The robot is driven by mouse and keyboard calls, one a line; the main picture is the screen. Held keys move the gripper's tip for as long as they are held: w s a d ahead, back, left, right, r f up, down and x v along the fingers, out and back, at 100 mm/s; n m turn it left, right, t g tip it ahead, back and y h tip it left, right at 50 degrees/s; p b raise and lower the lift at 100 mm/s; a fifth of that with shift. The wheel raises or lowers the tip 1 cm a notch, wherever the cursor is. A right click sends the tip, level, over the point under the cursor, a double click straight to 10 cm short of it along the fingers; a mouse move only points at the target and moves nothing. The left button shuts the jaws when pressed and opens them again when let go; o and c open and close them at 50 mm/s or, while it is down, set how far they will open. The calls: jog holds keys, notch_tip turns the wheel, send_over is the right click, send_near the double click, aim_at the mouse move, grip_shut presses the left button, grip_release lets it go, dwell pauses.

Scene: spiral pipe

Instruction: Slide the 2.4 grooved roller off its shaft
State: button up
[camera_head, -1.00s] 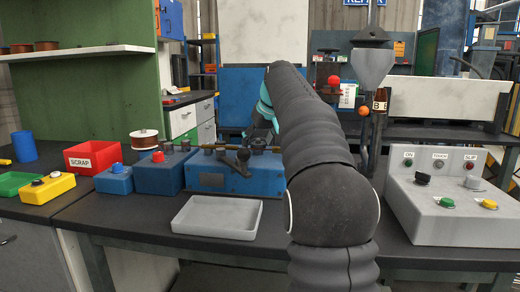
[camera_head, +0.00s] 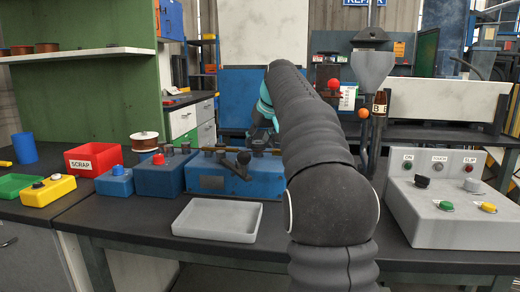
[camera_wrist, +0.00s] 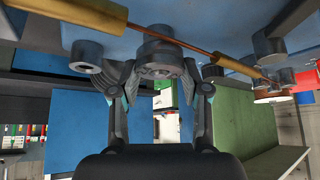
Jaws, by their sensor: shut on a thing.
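A grey roller (camera_wrist: 157,48) sits between the fingers of my gripper (camera_wrist: 158,75) in the wrist view, close against the blue machine. The fingers are closed around it. Its size mark cannot be read, so I cannot tell whether it is the 2.4 one. How far it sits along its shaft is hidden. The blue machine (camera_head: 210,182) stands on the bench behind the tray in the head view, with dark rollers (camera_head: 258,148) on top. My arm hides most of my gripper there.
A copper-coloured rod (camera_wrist: 195,48) with a wooden-looking sleeve (camera_wrist: 90,12) runs close past the roller. An empty grey tray (camera_head: 216,237) lies in front of the machine. A red SCRAP bin (camera_head: 92,160) stands left, a grey button panel (camera_head: 440,225) right.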

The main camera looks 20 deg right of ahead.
jog(key=shift+r+p, duration=0.45)
jog(key=shift+r, duration=2.3)
